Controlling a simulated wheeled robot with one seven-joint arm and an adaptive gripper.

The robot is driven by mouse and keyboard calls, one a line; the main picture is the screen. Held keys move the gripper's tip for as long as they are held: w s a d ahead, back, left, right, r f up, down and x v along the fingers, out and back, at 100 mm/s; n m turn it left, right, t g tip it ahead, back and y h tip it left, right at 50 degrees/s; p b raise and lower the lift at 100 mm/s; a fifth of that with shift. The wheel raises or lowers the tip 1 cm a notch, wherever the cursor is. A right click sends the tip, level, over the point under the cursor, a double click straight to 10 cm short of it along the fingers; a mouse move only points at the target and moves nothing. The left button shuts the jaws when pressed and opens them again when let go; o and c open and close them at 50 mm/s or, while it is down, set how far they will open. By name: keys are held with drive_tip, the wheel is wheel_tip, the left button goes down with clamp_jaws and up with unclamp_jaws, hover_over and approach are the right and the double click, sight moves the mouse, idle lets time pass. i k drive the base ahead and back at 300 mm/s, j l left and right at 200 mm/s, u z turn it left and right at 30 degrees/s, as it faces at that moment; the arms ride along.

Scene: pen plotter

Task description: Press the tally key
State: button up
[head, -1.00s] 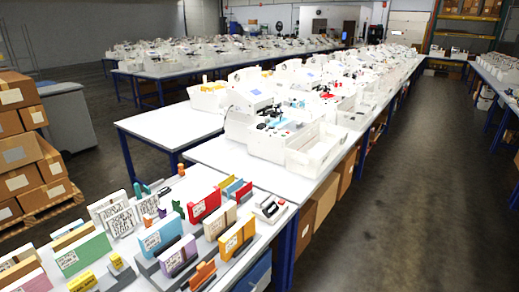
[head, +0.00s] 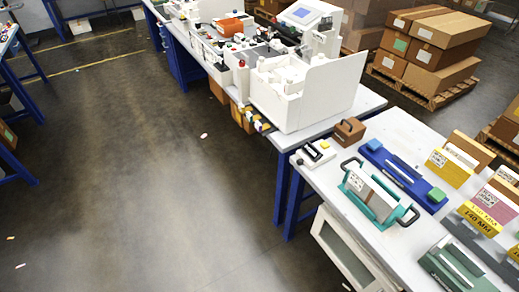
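No key's label can be read in the head view, so I cannot be sure which one is the tally key. A small white device (head: 314,155) with a dark part on top and a yellow key-like block (head: 325,145) sits at the near left corner of the right-hand table. It stands upright and nothing touches it from above. My gripper is not in view.
A white bin (head: 305,91) stands on the adjoining bench. Boxes on pallets (head: 430,55) are behind. Open floor (head: 150,170) lies left.

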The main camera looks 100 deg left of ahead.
sight(324, 145)
drive_tip(key=u, duration=2.95)
